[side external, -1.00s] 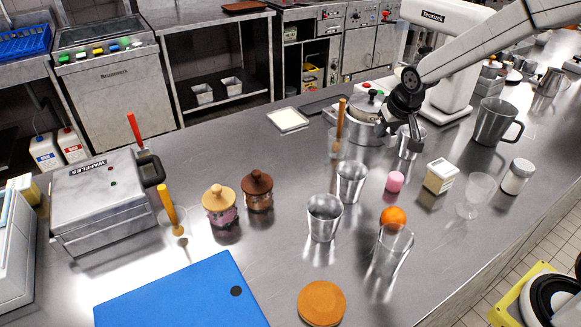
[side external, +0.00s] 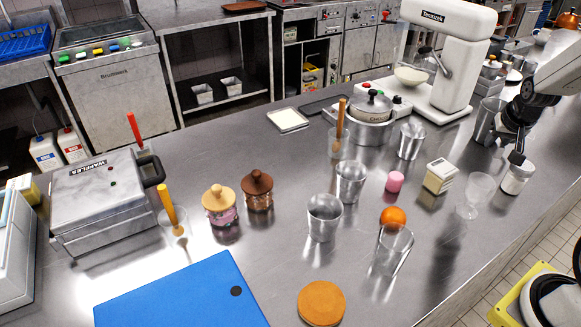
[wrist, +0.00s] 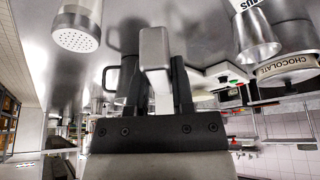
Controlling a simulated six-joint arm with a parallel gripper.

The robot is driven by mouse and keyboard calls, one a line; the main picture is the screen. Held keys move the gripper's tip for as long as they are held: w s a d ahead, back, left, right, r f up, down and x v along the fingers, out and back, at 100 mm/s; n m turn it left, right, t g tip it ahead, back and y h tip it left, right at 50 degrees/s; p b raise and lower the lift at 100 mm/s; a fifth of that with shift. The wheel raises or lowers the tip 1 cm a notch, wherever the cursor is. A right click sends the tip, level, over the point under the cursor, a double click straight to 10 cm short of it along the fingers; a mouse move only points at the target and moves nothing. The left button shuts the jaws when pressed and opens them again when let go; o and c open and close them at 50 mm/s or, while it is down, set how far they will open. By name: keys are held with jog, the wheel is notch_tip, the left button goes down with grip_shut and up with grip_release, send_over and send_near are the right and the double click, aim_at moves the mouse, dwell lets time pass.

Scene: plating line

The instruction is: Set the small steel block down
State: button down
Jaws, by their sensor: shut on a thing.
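My gripper (wrist: 160,88) is shut on the small steel block (wrist: 154,48), a plain grey piece with rounded edges that sticks out past the fingers in the wrist view. The block is too small or too hidden to make out there. I cannot tell from these views how high it is over the counter.
The steel jug (side external: 488,120) stands close behind my gripper. The shaker also shows in the wrist view (wrist: 78,28). A stemmed glass (side external: 474,195) and a butter-like box (side external: 440,176) stand to the left. Bare counter (side external: 455,250) lies in front, toward the edge.

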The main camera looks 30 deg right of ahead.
jog(key=shift+s+d, duration=0.45)
jog(key=shift+s, duration=0.25)
send_over(460, 157)
jog(key=s+a, duration=0.1)
jog(key=shift+s+f, duration=0.1)
jog(key=shift+f, duration=4.5)
jog(key=shift+w+f, duration=0.2)
jog(key=shift+f, duration=0.2)
jog(key=shift+d+f, duration=0.1)
jog(key=shift+f, duration=1.35)
jog(key=shift+f, duration=0.15)
